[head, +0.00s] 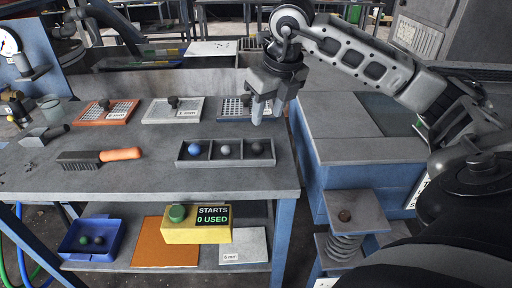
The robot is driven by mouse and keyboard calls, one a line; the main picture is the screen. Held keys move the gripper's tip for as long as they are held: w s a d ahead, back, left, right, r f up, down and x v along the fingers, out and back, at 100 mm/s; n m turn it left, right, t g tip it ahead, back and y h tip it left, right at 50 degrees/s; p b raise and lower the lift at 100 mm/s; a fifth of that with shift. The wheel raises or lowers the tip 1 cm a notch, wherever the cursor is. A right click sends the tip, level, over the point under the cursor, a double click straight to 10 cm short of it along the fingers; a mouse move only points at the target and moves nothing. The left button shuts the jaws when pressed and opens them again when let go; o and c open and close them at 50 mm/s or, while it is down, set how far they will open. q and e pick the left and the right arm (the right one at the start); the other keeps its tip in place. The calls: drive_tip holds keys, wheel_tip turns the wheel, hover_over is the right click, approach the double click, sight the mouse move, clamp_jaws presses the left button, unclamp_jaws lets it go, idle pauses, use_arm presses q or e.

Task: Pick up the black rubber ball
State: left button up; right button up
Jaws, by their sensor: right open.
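A black tray (217,162) with three compartments lies on the grey workbench. It holds a blue ball (194,149) on the left, a grey ball (225,150) in the middle and a darker, blackish ball (257,148) on the right. I cannot tell for sure which is the black rubber ball. A small dark ball (99,240) also sits in the blue bin on the lower shelf. My right gripper (267,112) is open and empty, fingers pointing down, above and behind the tray's right end. My left gripper is not in view.
A brush (100,158) and a scoop (43,136) lie on the left. Below are the blue bin (70,250) and a yellow starts box (196,234). A spring-mounted plate (358,211) stands at right.

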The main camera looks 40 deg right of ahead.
hover_over(259, 144)
drive_tip(key=s, duration=0.2)
drive_tip(key=f, duration=0.6)
drive_tip(key=shift+w+a+f, duration=0.1)
drive_tip(key=shift+a+f, duration=0.15)
drive_tip(key=shift+a, duration=0.05)
drive_tip(key=shift+w+d+p+x, duration=0.1)
drive_tip(key=shift+p+x, duration=0.1)
drive_tip(key=shift+x, duration=1.15)
drive_tip(key=shift+w+d+p+x, duration=0.1)
drive_tip(key=shift+p+x, duration=0.05)
drive_tip(key=shift+x, duration=1.15)
drive_tip(key=shift+r, duration=0.1)
drive_tip(key=c, duration=0.7)
